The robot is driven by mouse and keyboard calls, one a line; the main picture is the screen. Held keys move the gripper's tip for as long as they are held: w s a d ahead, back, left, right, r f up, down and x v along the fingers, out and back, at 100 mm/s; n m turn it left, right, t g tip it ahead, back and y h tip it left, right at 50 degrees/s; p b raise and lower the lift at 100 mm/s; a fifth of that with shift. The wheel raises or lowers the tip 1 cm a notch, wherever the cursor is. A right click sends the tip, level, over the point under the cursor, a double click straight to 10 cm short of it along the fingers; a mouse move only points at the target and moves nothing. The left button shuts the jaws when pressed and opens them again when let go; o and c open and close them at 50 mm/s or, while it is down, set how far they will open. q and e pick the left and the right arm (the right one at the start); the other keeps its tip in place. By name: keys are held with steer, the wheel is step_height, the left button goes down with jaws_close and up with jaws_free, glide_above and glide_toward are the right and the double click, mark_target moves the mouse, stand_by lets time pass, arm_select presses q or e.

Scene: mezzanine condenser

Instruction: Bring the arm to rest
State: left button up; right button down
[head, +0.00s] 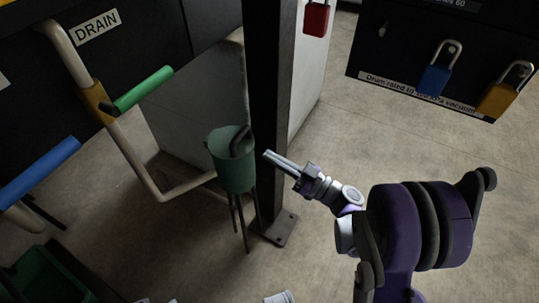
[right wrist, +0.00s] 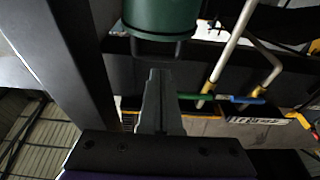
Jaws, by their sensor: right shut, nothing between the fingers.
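My right gripper (head: 270,158) shows in the head view at the middle. Its fingers are together with nothing between them. They point left, close to the dark post (head: 266,110) and the green funnel-like cup (head: 236,172). Whether the fingertips touch the post is hard to tell. In the right wrist view the closed fingers (right wrist: 160,78) point up toward the underside of the green cup (right wrist: 160,22), and the post (right wrist: 72,70) runs along the left. My left gripper is not in view.
A pipe with a green handle (head: 143,90) and a DRAIN label (head: 95,26) stands at left, near a blue handle (head: 40,172). Red (head: 316,18), blue (head: 434,76) and yellow (head: 498,98) padlocks hang at top right. Floor (head: 345,125) right of the post is clear.

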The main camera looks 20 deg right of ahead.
steer(key=s+a+f+m+g+h, duration=0.35)
steer(key=s+a+f+g, duration=0.35)
steer(key=s+a+g, duration=0.25)
steer(key=s+d+f+m+g+h, duration=0.1)
steer(key=s+d+f+m+h, duration=0.1)
steer(key=s+d+h, duration=0.4)
steer(key=s+d+f+m+g+h, duration=0.1)
steer(key=s+f+m+g+h, duration=0.1)
steer(key=s+h, duration=0.35)
arm_select(q)
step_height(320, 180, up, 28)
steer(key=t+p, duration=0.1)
steer(key=p, duration=2.4)
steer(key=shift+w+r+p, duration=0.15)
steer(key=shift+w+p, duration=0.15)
arm_select(e)
step_height(320, 180, up, 29)
steer(key=s+t+y, duration=0.1)
steer(key=shift+d+f+y, duration=0.15)
steer(key=shift+d+y, duration=0.1)
steer(key=shift+y, duration=0.15)
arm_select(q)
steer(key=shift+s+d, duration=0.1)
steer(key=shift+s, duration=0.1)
arm_select(e)
steer(key=shift+s+t, duration=0.15)
steer(key=shift+t, duration=0.1)
